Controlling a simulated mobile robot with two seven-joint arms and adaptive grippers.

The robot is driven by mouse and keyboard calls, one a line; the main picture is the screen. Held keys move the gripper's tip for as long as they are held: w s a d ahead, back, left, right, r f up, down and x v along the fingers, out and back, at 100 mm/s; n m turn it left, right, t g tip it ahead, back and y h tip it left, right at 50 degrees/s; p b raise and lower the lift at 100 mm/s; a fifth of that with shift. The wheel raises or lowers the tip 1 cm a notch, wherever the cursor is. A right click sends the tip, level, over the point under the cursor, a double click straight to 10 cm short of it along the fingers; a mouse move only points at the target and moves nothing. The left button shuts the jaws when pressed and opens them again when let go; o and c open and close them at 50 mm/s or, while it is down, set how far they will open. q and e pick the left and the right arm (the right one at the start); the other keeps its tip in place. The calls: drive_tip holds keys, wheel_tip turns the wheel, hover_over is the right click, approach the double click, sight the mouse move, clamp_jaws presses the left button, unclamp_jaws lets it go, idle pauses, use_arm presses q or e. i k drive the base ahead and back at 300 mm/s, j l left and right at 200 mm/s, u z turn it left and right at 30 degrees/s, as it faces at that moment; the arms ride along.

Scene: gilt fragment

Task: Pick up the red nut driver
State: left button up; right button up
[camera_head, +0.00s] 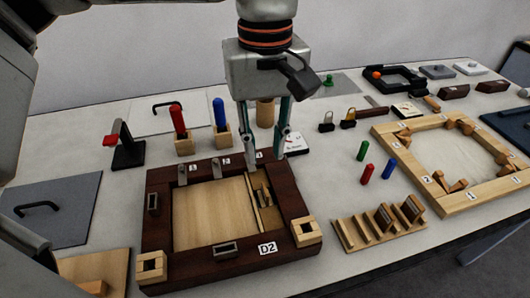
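A red-handled tool, which looks like the red nut driver (178,122), stands upright in a small wooden block (185,145) left of centre, behind the dark wooden frame. A similar blue-handled tool (220,113) stands in its own block (222,136) just to the right. My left gripper (265,159) points down to the right of both tools, over the back right part of the dark frame. Its two fingers are apart with nothing visible between them. It does not touch the red tool. My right gripper is not in view.
The dark wooden frame (160,262) marked D2 fills the front centre. A black stand with a red-tipped arm (127,152) is left of the red tool. Padlocks (326,122), short coloured pegs (367,174), a slotted rack (362,236) and a light wooden frame (470,199) lie to the right.

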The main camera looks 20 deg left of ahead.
sight(177, 118)
drive_tip(key=k+l, duration=0.85)
